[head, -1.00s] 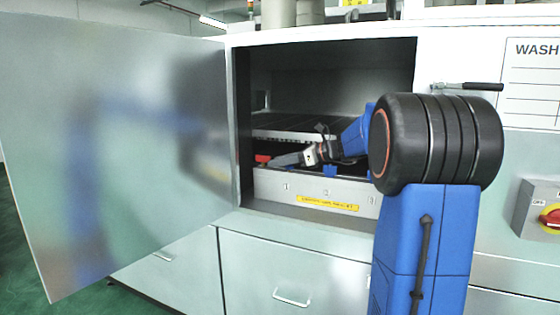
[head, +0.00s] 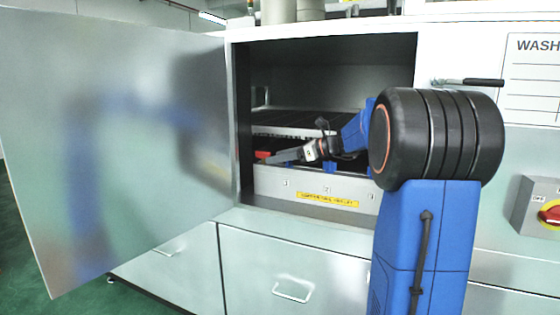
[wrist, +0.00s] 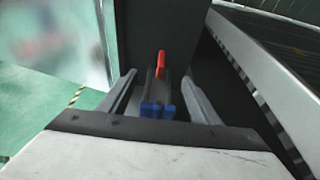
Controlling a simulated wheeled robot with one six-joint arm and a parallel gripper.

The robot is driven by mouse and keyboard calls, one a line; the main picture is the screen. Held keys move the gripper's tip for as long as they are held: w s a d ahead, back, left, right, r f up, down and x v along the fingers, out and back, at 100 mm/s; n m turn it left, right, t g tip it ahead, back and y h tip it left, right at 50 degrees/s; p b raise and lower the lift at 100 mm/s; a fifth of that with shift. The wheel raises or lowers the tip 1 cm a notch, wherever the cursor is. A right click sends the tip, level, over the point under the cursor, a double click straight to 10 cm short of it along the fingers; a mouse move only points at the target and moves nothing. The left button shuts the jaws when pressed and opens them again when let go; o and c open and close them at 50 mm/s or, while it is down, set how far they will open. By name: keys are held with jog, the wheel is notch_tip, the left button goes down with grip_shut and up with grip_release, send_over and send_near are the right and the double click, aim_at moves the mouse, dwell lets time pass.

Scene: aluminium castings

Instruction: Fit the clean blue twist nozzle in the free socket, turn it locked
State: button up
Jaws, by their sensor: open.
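My gripper (head: 280,157) is inside the open washer compartment, low over the tray front and pointing left. In the wrist view my gripper (wrist: 159,77) has its two grey fingers spread apart. A small blue part (wrist: 157,110) shows between the fingers, with clear gaps to both; I cannot tell whether it is the clean nozzle. A red part (wrist: 161,63) lies beyond it, and the red part shows at the left in the head view (head: 263,155). Another blue part (head: 330,168) sits behind label 2. The free socket cannot be made out.
The tray front wall (head: 310,186) carries numbers and a yellow label. A dark rack with a pale edge (head: 290,132) lies above and behind the gripper. The open door (head: 130,160) stands left of the opening. A red switch (head: 550,214) is far right.

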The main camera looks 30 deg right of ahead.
notch_tip(320, 180, up, 9)
dwell(0.4)
jog(key=shift+f, duration=0.1)
jog(key=c, duration=0.4)
jog(key=shift+a+f, duration=0.1)
jog(key=shift+a, duration=0.15)
jog(key=c, duration=0.3)
jog(key=s+a+f+n+g+h, duration=0.45)
jog(key=f+n+g+h, duration=0.2)
jog(key=n, duration=0.55)
jog(key=d+r+n+g+h, duration=0.2)
jog(key=d+r+n+h, duration=0.2)
jog(key=r+n+h, duration=0.2)
jog(key=shift+s+d+x, duration=0.1)
jog(key=shift+s+x, duration=0.05)
jog(key=shift+x, duration=1.6)
jog(key=shift+s+d+x, duration=0.1)
jog(key=shift+s+x, duration=0.05)
jog(key=shift+x, duration=1.6)
